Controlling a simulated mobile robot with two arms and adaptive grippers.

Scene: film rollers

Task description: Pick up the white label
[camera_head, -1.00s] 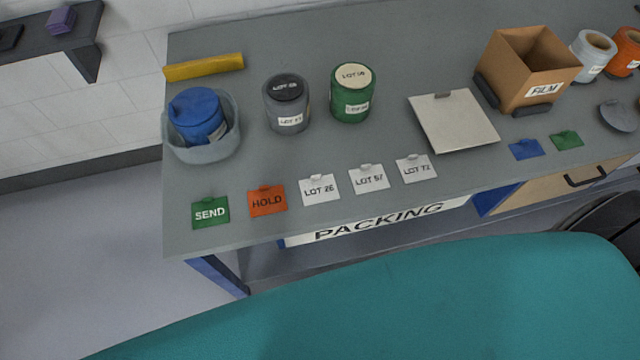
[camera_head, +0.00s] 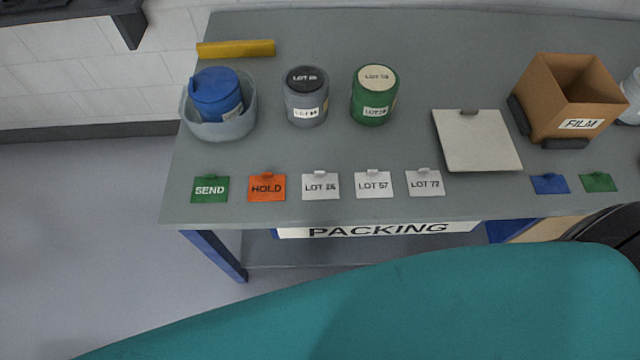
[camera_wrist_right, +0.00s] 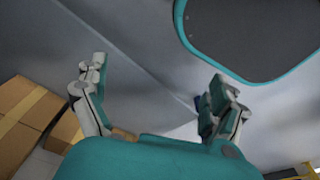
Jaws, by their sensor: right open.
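Three white labels lie in a row near the front edge of the grey table: the LOT 26 label (camera_head: 320,186), the LOT 57 label (camera_head: 373,184) and the LOT 72 label (camera_head: 425,183). Each has a small tab at its top edge. My right gripper (camera_wrist_right: 155,85) shows in the right wrist view, open and empty, its two fingers wide apart. It is away from the labels, and none of them show in that view. My left gripper is not in view.
Left of the white labels lie a green SEND card (camera_head: 210,189) and an orange HOLD card (camera_head: 267,187). Behind stand a blue roller in a grey tub (camera_head: 219,125), a grey roller (camera_head: 306,97), a green roller (camera_head: 374,95), a pale board (camera_head: 477,142) and a FILM box (camera_head: 567,97).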

